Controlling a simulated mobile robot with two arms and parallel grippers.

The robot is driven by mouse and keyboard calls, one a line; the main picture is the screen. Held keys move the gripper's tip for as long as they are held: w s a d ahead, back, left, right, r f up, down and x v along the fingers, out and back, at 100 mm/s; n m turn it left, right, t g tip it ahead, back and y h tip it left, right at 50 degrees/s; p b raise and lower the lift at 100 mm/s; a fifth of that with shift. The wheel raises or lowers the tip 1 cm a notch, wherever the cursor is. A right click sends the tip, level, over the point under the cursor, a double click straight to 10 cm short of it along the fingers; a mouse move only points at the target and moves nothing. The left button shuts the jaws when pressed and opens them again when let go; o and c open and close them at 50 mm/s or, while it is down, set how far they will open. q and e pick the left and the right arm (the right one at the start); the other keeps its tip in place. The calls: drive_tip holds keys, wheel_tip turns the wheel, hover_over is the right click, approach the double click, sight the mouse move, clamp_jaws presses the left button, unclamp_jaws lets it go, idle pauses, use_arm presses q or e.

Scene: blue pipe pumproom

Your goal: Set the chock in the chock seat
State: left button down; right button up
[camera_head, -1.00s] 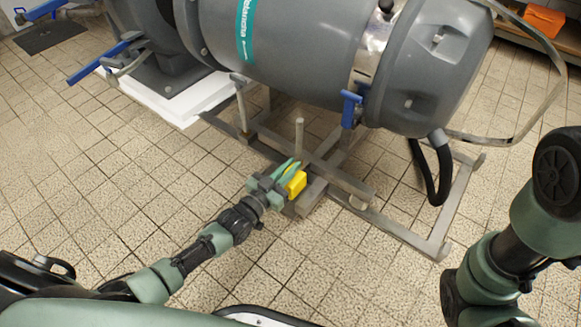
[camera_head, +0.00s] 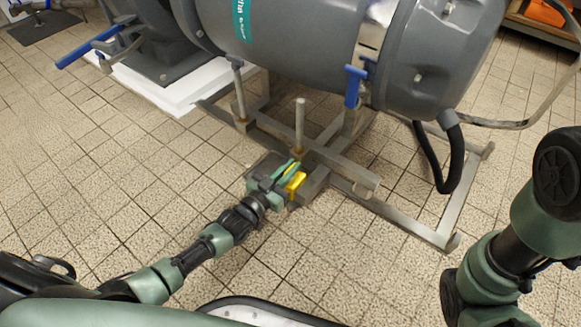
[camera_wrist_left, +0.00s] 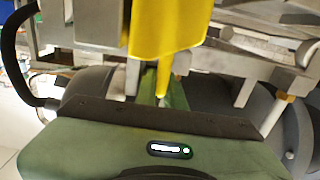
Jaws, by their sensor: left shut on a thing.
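The yellow chock (camera_head: 296,183) is in the jaws of my left gripper (camera_head: 288,174), low beside the grey metal frame under the tank. In the left wrist view the chock (camera_wrist_left: 168,32) fills the upper middle, in front of the green fingers, and hides part of the frame. A flat grey block (camera_head: 314,182) on the frame lies right by the chock; I cannot tell for sure whether it is the chock seat. I also cannot tell whether the chock touches it. My right gripper is out of view; only links of that arm show at the right.
A large grey tank (camera_head: 300,45) lies above the frame (camera_head: 400,220). An upright metal post (camera_head: 299,125), a blue-handled valve (camera_head: 354,85) and a black hose (camera_head: 440,175) are near. The tiled floor (camera_head: 350,260) in front is clear.

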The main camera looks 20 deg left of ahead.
use_arm(q)
drive_tip(key=shift+f, duration=0.45)
idle(0.5)
drive_tip(key=c, duration=1.4)
unclamp_jaws()
drive_tip(key=shift+c, duration=0.2)
drive_tip(key=shift+s+f, duration=0.1)
drive_tip(key=shift+f, duration=0.05)
drive_tip(key=shift+s+a, duration=0.1)
drive_tip(key=shift+s, duration=0.2)
drive_tip(key=p+v, duration=0.4)
drive_tip(key=v, duration=0.3)
